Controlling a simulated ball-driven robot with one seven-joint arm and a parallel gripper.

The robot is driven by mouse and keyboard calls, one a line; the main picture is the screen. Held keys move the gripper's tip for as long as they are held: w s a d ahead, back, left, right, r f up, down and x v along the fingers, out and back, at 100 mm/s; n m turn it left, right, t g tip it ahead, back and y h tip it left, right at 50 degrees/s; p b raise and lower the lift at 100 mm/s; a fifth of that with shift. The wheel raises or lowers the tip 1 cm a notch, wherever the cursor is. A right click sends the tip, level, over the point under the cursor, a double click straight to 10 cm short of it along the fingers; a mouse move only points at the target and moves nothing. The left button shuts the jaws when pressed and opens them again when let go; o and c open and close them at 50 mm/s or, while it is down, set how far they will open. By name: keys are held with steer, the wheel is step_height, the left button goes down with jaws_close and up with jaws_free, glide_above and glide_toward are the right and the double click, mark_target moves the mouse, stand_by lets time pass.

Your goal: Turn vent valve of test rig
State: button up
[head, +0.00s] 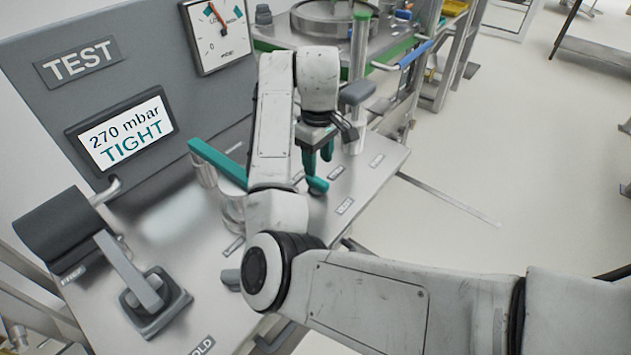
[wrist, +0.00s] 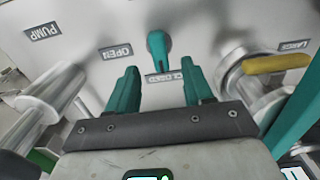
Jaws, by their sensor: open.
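A small teal valve handle (wrist: 157,45) stands on the grey panel in the wrist view, between an OPEN label (wrist: 117,51) and a label below it that I cannot read clearly. In the head view a teal knob (head: 317,186) shows just below my fingers and looks like the same handle. My gripper (head: 318,160) points down over the panel with teal fingers. In the wrist view the gripper (wrist: 160,76) is open, its fingers apart and empty. The handle shows beyond the gap, apart from both fingers.
A long teal lever (head: 216,161) lies left of my arm. A display (head: 122,130) reads 270 mbar TIGHT, with a gauge (head: 217,32) above. A grey lever (head: 128,268) stands at front left. The wrist view shows a metal cylinder (wrist: 50,87) and a yellow handle (wrist: 278,64) at the sides.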

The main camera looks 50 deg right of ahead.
mark_target(319, 180)
steer(key=shift+f+b, duration=0.4)
steer(key=shift+f, duration=2.75)
steer(key=shift+d, duration=0.1)
jaws_close()
